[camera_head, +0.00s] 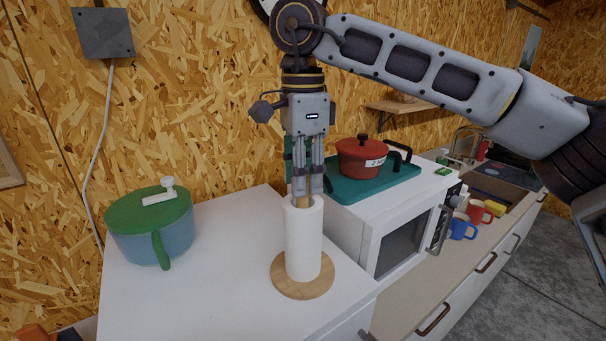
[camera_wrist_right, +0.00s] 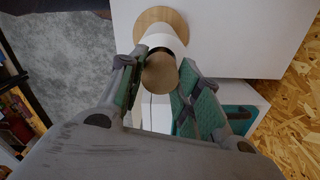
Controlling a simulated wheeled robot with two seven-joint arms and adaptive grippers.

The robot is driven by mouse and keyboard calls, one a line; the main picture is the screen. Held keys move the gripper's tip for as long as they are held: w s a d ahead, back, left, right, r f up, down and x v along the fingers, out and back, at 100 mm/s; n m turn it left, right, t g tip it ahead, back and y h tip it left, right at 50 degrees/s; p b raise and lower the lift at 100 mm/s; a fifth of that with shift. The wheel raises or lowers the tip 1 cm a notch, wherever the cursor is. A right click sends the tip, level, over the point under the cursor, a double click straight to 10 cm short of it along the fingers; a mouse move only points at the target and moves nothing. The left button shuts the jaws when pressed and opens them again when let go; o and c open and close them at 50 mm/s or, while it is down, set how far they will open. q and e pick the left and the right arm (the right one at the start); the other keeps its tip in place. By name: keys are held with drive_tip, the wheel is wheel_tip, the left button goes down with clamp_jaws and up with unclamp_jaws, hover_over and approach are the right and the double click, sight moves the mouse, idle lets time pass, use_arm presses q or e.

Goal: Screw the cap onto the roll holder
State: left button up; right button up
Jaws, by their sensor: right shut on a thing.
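The roll holder has a round wooden base (camera_head: 302,283) on the white counter, with a white paper roll (camera_head: 304,240) standing upright on it. My right gripper (camera_head: 307,190) points down at the top of the roll. It is shut on the wooden cap (camera_head: 304,201), which sits at the roll's upper end. In the right wrist view the round cap (camera_wrist_right: 160,74) lies between the green-padded fingers (camera_wrist_right: 162,85), with the roll (camera_wrist_right: 160,40) and base (camera_wrist_right: 160,16) beyond it. Whether the thread is engaged is hidden. My left gripper is not in view.
A green-lidded pot (camera_head: 150,232) stands to the left on the counter. To the right is a white microwave (camera_head: 374,236) with a teal tray (camera_head: 345,190) and red pot (camera_head: 361,158) on top. Mugs (camera_head: 463,226) stand farther right. The counter between pot and roll is clear.

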drive_tip(key=shift+m, duration=0.7)
drive_tip(key=shift+m+b, duration=0.3)
drive_tip(key=shift+m, duration=1.1)
drive_tip(key=shift+m, duration=1.4)
drive_tip(key=shift+f+m+b, duration=0.1)
drive_tip(key=shift+m+b, duration=0.2)
drive_tip(key=shift+m, duration=0.1)
drive_tip(key=shift+m, duration=0.7)
drive_tip(key=shift+m, duration=0.3)
